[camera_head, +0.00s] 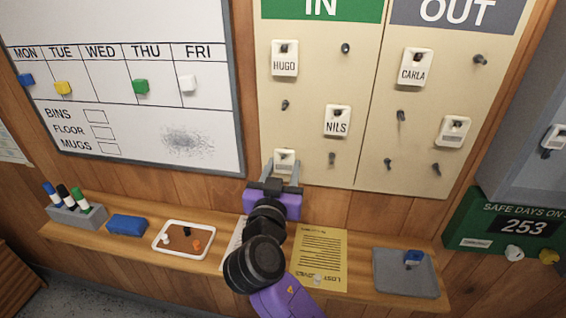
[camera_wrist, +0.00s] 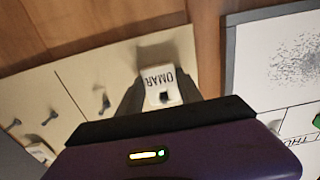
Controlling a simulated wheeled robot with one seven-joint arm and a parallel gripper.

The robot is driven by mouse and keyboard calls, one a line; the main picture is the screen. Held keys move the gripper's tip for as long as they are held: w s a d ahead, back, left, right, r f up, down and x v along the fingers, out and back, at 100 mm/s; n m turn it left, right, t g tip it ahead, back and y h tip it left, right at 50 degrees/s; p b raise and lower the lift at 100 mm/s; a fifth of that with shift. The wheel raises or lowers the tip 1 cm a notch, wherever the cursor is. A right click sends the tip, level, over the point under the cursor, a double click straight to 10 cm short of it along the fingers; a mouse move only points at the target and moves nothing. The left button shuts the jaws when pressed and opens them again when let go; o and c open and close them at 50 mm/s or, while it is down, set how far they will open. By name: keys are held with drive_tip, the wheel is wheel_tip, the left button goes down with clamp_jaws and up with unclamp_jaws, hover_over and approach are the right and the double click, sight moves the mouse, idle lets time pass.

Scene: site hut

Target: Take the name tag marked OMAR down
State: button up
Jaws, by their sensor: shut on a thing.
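The white name tag marked OMAR (camera_wrist: 160,84) is between the two fingers of my gripper (camera_wrist: 158,95) in the wrist view, its lettering upside down there. In the head view the tag (camera_head: 284,157) shows at the lower left of the IN side of the board (camera_head: 310,95), with my gripper (camera_head: 283,172) shut on it from below. A dark peg end shows in the tag's hole. I cannot tell whether the tag is still fully seated on its peg.
Tags HUGO (camera_head: 284,65), NILS (camera_head: 336,124) and CARLA (camera_head: 412,72) hang nearby, among bare pegs. A ledge (camera_head: 345,282) below holds a brown-bottomed tray (camera_head: 172,252), a yellow sheet (camera_head: 320,255) and a grey tray (camera_head: 392,285). A whiteboard (camera_head: 165,110) is at left.

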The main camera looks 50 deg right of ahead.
drive_tip(key=shift+r, duration=0.3)
idle(0.5)
drive_tip(key=b+v, duration=0.1)
drive_tip(key=v, duration=0.6)
drive_tip(key=shift+b, duration=0.4)
idle(0.8)
